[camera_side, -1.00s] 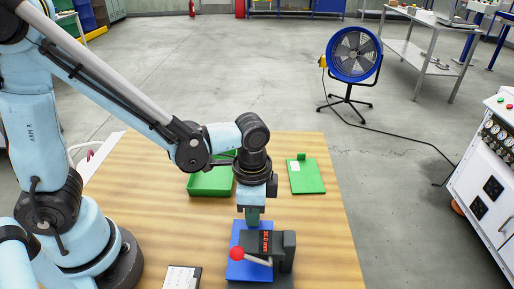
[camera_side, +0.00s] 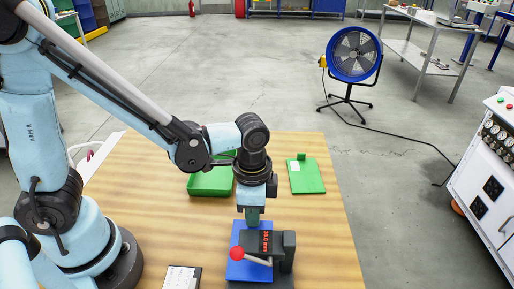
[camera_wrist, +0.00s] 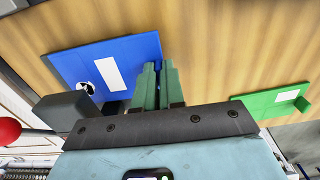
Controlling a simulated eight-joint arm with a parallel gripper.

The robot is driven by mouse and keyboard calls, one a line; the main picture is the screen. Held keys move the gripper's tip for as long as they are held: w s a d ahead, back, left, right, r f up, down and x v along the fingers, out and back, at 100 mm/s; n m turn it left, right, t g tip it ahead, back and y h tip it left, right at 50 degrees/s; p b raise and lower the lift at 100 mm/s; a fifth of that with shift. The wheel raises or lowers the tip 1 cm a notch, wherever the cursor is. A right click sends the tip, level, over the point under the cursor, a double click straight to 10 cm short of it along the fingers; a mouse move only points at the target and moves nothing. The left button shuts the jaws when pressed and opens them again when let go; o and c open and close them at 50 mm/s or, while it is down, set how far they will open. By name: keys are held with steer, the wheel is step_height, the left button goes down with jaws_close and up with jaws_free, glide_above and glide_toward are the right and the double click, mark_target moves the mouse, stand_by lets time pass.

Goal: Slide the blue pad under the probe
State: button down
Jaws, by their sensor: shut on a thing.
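The blue pad (camera_side: 241,265) lies flat on the wooden table, partly beneath the black probe stand (camera_side: 287,247), whose red-knobbed lever (camera_side: 237,253) is at its left. In the wrist view the pad (camera_wrist: 90,58) shows a white label and a white round mark with a dark part over it. My gripper (camera_side: 252,222) points down at the pad's back edge. In the wrist view its green fingers (camera_wrist: 156,80) are shut at the pad's raised end. The exact grip, and the probe tip over the pad in the side view, are hidden.
A green pad (camera_side: 306,178) with an upright tab lies behind to the right. A green tray (camera_side: 208,184) stands behind my gripper. A dark card-like item with a white label (camera_side: 181,278) lies at the front left. The right table strip is clear.

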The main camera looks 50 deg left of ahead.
steer(key=shift+f, duration=0.4)
stand_by(0.7)
steer(key=c, duration=1.2)
jaws_free()
steer(key=shift+o, duration=0.2)
steer(key=shift+r, duration=0.1)
steer(key=shift+r, duration=3.4)
steer(key=a+r+n+t, duration=0.5)
steer(key=a+n+t, duration=0.2)
steer(key=a+n, duration=0.2)
steer(key=a, duration=0.2)
steer(key=shift+w+a, duration=0.15)
steer(key=shift+a, duration=0.25)
